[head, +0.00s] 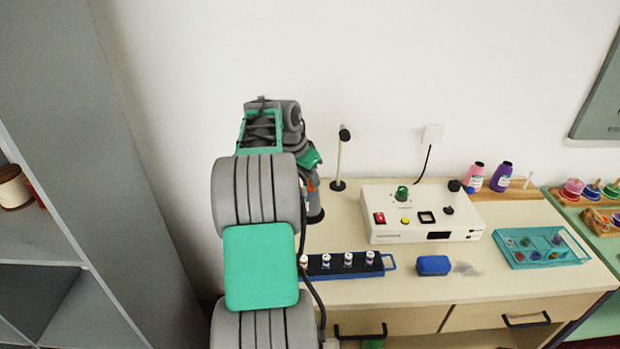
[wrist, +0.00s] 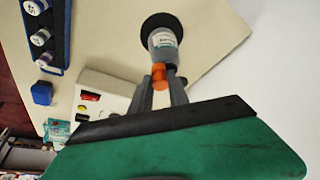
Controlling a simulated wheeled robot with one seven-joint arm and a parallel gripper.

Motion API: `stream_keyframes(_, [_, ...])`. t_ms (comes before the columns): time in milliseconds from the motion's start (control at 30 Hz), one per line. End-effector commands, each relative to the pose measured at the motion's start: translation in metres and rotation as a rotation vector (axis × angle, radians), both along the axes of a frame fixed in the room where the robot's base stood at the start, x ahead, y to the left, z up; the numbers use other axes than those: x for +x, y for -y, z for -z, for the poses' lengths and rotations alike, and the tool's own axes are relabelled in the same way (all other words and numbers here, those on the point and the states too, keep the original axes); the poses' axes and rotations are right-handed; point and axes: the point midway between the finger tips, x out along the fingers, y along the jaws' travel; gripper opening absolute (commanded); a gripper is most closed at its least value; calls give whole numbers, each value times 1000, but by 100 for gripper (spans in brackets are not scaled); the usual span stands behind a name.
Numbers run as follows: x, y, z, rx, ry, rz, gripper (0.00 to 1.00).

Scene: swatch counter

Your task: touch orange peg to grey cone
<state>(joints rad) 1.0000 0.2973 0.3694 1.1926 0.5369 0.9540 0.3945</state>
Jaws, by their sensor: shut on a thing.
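My gripper (wrist: 160,82) is shut on an orange peg (wrist: 159,76), which shows between its fingers in the wrist view. A small bit of orange (head: 312,184) also shows beside my arm in the head view. Just beyond the peg is the grey cone (wrist: 163,42), with a pale label and a wide black round base. The peg overlaps the cone's near end in the wrist view; I cannot tell whether they touch. In the head view the cone (head: 315,203) stands on the counter, mostly hidden behind my arm.
A white control box (head: 415,230) stands right of the cone. A thin post with a black knob (head: 340,160) rises behind. A blue rack (head: 345,275) of small bottles and a blue block (head: 433,265) lie in front. A teal tray (head: 545,258) is at right.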

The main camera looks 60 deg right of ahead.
Motion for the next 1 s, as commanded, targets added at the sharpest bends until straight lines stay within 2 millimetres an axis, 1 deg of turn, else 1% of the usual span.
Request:
stream_keyframes(33, [-1, -1, 4, 6, -4, 0, 0])
stream_keyframes(167, [-1, -1, 3, 7, -3, 0, 0])
stream_keyframes(800, [0, 0, -44, 3, -2, 0, 0])
stream_keyframes(900, [0, 0, -49, 3, -2, 0, 0])
stream_keyframes(1000, [0, -1, -49, 3, -2, 0, 0])
